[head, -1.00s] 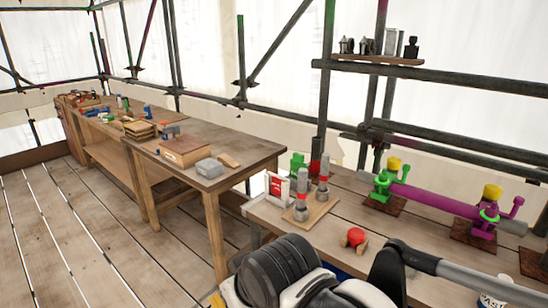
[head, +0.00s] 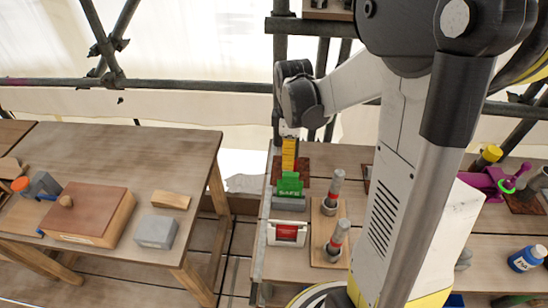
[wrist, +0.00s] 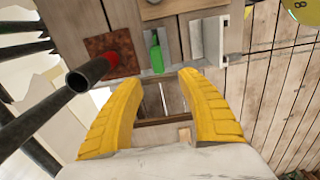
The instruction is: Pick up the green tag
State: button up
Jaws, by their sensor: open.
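The green tag (head: 289,186), marked SAFE, stands upright in a grey holder (head: 288,203) near the left end of the right-hand bench. My gripper (head: 289,168) is over the tag, its yellow fingers seen almost edge-on; I cannot tell the exact gap to the tag. In the wrist view my gripper (wrist: 160,80) is open and empty, with its two fingers wide apart. The green tag (wrist: 155,52) shows just beyond the fingertips, roughly centred between them.
A white holder with a red tag (head: 287,232) stands just in front of the grey holder. A wooden board (head: 324,250) with two upright grey-and-red fittings is close on the right. Behind are a rusty plate (wrist: 110,50) and a dark pipe (wrist: 92,72). Another bench stands left across a gap.

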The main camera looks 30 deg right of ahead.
aim_at(291, 174)
jog(key=f, duration=0.1)
jog(key=f+b, duration=0.1)
jog(key=f, duration=0.3)
jog(key=shift+s+d, duration=0.15)
jog(key=shift+s, duration=0.2)
jog(key=shift+w+d+f+b, duration=0.2)
jog(key=shift+f+b, duration=0.4)
jog(key=shift+f, duration=0.8)
jog(key=shift+w+d+f+b, duration=0.15)
jog(key=shift+f+b, duration=0.4)
jog(key=shift+f, duration=0.85)
jog(key=shift+s, duration=0.1)
grip_shut()
